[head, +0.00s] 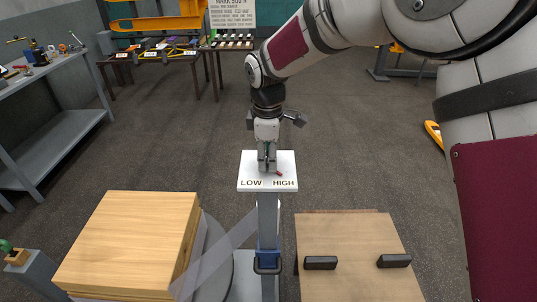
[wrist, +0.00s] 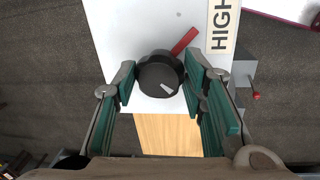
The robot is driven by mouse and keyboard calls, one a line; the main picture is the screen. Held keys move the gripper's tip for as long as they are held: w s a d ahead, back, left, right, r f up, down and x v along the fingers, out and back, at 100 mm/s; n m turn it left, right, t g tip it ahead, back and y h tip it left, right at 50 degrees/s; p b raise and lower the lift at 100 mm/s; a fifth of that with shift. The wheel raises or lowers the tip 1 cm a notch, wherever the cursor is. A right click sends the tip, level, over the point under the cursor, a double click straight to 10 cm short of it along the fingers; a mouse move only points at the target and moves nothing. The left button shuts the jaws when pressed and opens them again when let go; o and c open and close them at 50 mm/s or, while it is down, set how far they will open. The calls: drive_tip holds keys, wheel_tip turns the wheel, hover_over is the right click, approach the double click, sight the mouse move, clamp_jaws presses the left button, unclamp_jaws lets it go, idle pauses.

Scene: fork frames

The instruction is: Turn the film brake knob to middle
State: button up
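The film brake knob (wrist: 160,74) is round and black, on a white panel (head: 245,164) labelled LOW on the left and HIGH on the right. A pale mark on the knob points down and right in the wrist view, away from the red bar. My gripper (head: 267,168) is down at the panel, and its green-padded fingers (wrist: 160,80) stand on both sides of the knob, appearing to touch it. A red bar (wrist: 184,41) lies beside the knob toward the HIGH label (wrist: 222,25). In the head view the fingers hide the knob.
The panel stands on a grey post (head: 268,218). A stack of wooden boards (head: 130,235) is at the lower left, and a wooden board with black handles (head: 350,240) at the lower right. Workbenches stand at the left and back.

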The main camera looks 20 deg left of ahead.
drive_tip(key=shift+c, duration=0.7)
drive_tip(key=m, duration=0.4)
drive_tip(key=shift+a+b, duration=0.1)
drive_tip(key=shift+b, duration=0.3)
drive_tip(key=shift+s+m+h, duration=0.1)
drive_tip(key=shift+m+h, duration=0.3)
drive_tip(key=shift+m, duration=1.5)
drive_tip(key=o, duration=1.2)
